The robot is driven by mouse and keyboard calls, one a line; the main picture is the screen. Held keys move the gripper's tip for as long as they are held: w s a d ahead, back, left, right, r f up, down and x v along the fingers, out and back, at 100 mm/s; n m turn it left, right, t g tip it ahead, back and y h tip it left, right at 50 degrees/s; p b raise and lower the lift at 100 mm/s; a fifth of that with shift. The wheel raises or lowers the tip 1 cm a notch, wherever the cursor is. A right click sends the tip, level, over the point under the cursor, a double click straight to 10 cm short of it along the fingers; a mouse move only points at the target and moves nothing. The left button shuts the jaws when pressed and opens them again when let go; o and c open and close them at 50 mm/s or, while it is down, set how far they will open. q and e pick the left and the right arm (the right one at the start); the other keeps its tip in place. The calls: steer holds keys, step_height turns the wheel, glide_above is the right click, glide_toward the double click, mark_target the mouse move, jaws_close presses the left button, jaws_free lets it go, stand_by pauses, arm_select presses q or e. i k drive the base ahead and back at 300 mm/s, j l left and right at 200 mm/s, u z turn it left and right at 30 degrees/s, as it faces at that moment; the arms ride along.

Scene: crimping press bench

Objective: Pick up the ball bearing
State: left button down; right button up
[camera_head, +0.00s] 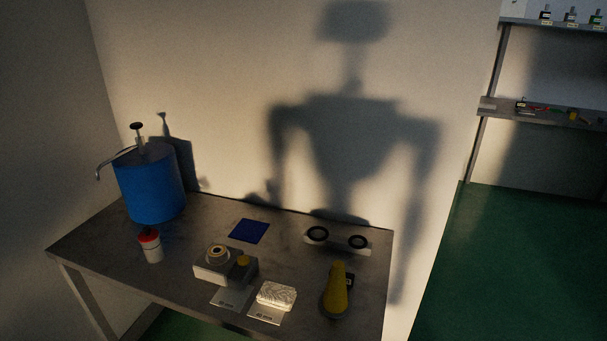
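I cannot pick out the ball bearing for certain. A pale ring-shaped piece with a dark centre (216,252) sits on a grey block (212,273) at the middle of the bench and could be it. Two black rings, a left one (317,234) and a right one (357,241), sit on a pale holder (337,244) at the back right. They are too small and dim to tell what they are. Neither of my grippers is in view.
The grey bench (190,228) also bears a blue drum with a pump (150,188), a red-capped white bottle (151,247), a dark blue square (248,231), a silvery block (277,295), a labelled plate (230,298) and a yellow cone-like tool (338,292). Shelves (550,108) stand right.

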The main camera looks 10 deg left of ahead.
mark_target(218, 253)
steer(key=j+z, duration=0.1)
steer(key=j, duration=1.45)
steer(key=i, duration=0.05)
